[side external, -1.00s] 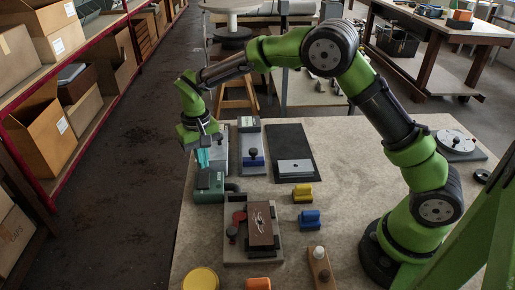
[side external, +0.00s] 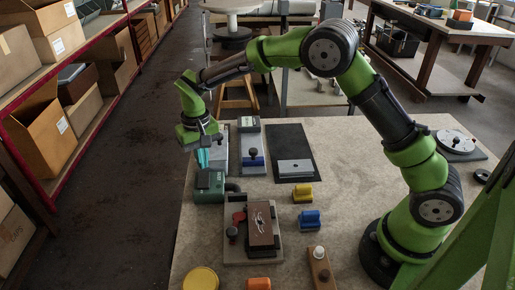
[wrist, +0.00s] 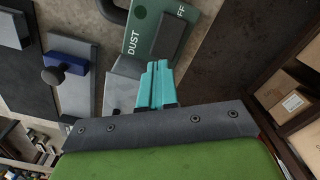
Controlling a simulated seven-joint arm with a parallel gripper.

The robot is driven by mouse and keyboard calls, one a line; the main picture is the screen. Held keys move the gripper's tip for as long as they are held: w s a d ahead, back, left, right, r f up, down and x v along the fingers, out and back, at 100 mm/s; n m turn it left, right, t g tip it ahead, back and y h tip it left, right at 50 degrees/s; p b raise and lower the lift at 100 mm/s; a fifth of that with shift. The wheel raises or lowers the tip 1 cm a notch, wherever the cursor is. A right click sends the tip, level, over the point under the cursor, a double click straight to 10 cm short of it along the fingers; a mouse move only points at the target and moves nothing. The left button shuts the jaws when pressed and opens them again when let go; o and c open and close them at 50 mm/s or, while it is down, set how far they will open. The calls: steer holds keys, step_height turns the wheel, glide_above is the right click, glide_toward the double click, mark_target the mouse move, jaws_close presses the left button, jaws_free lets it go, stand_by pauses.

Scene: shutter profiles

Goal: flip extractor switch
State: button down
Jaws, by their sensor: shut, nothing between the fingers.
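The extractor is a green box (side external: 209,181) at the left edge of the bench, with a dark hose at its side. In the wrist view its green face (wrist: 146,30) carries partly visible lettering, "DUST" and "FF". A dark switch block (wrist: 174,36) stands on that face. My gripper (side external: 203,158) is over the far end of the box, its teal fingers pointing down. In the wrist view the fingers (wrist: 155,72) are together and empty, with their tips close to the switch block. I cannot tell whether they touch it.
A grey plate with a blue block and dark knob (side external: 254,161) stands just right of the gripper. A dark mat (side external: 291,140) holds a light metal plate. A brown block (side external: 260,224) on a grey base is nearer the camera. Yellow (side external: 303,192) and blue (side external: 309,219) pieces lie mid-bench.

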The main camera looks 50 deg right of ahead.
steer(key=shift+f, duration=1.15)
stand_by(0.4)
step_height(320, 180, up, 7)
stand_by(0.7)
steer(key=shift+w, duration=0.1)
steer(key=s+d+r+t, duration=0.2)
steer(key=s+d+r, duration=0.1)
steer(key=s, duration=0.5)
steer(key=s+d+r+t+y, duration=0.1)
steer(key=s+d+r+t, duration=0.1)
steer(key=s+r, duration=0.3)
steer(key=s+d+r+m+t+y, duration=0.1)
steer(key=s+d+r+t, duration=0.2)
steer(key=s, duration=1)
steer(key=shift+d+r, duration=0.55)
steer(key=shift+r, duration=0.2)
